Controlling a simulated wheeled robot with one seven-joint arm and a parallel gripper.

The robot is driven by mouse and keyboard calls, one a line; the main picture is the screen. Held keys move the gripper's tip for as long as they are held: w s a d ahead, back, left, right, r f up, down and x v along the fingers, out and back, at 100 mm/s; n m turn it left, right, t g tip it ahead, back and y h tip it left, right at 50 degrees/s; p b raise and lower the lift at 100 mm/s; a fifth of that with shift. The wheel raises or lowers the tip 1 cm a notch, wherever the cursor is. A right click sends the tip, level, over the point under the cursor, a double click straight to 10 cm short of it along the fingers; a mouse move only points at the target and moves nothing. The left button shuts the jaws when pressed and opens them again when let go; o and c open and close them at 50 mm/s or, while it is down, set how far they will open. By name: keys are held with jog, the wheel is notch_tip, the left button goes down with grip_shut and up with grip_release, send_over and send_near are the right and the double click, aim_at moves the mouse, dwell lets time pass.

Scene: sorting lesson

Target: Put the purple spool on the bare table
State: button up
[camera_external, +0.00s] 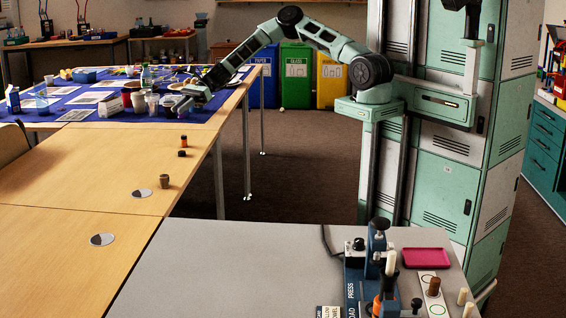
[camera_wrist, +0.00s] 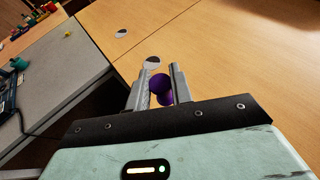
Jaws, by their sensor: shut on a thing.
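The purple spool (camera_wrist: 160,86) is between the two fingers of my gripper (camera_wrist: 161,66) in the wrist view, partly covered by them. My gripper is shut on it. In the external view my gripper (camera_external: 184,103) is at the right edge of the blue-covered far table, and I cannot make out the spool there. The bare wooden table (camera_external: 75,185) runs towards the camera; its surface also shows in the wrist view (camera_wrist: 240,60). I cannot tell whether the spool touches any surface.
On the wood are a small orange-and-black object (camera_external: 183,146), a brown cup-like piece (camera_external: 164,181) and two grey-white discs (camera_external: 142,193), (camera_external: 102,240). Cups and cards crowd the blue cloth (camera_external: 60,103). A grey table (camera_external: 230,270) with a press (camera_external: 368,265) stands in front.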

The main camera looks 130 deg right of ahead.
aim_at(185, 166)
notch_tip(185, 166, down, 18)
jog(key=shift+f+p, duration=0.1)
jog(key=shift+p, duration=0.4)
jog(key=shift+f, duration=0.15)
jog(key=o, duration=0.9)
